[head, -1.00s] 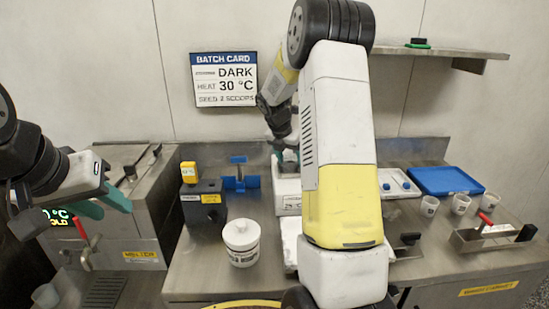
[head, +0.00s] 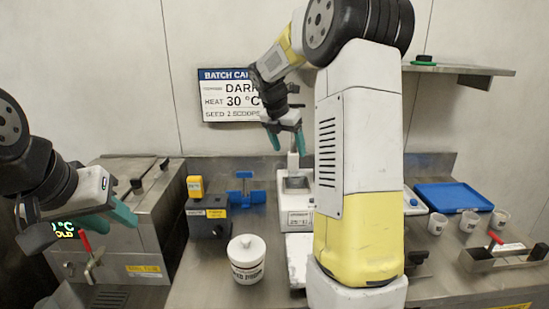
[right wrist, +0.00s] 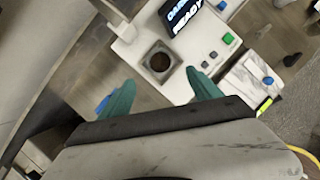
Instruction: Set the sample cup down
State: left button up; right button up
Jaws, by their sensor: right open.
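My right gripper (head: 287,138) is open and empty, above the white instrument (head: 298,217) in the head view. In the right wrist view its two teal fingers (right wrist: 160,95) stand apart, with the instrument's square well (right wrist: 161,62) showing beyond them. A round, dark-brown-filled thing, apparently the sample cup (right wrist: 160,62), sits inside that well, apart from the fingers. In the head view the inside of the well is hard to make out. My left gripper (head: 108,220) hangs empty at the left, in front of the melter (head: 140,225), its teal fingers apart.
A lidded white jar (head: 246,262) stands at the front of the bench. A black block with a yellow top (head: 207,215) and a blue stand (head: 245,190) are left of the instrument. Several small cups (head: 437,223) and a blue tray (head: 453,196) are at the right. My right arm hides the middle.

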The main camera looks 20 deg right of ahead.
jog(key=s+a+r+m+t+y, duration=0.1)
jog(key=s+a+m, duration=0.3)
jog(key=s+m, duration=0.4)
jog(key=s+a+r+m+t+y, duration=0.1)
jog(key=s+a+m+y, duration=0.2)
jog(key=s+m, duration=0.6)
jog(key=s+a+r+m+t+y, duration=0.1)
jog(key=s+a+m, duration=0.5)
jog(key=s, duration=0.6)
jog(key=shift+s+m+t+y, duration=0.3)
jog(key=shift+m+y, duration=0.2)
jog(key=shift+m, duration=0.7)
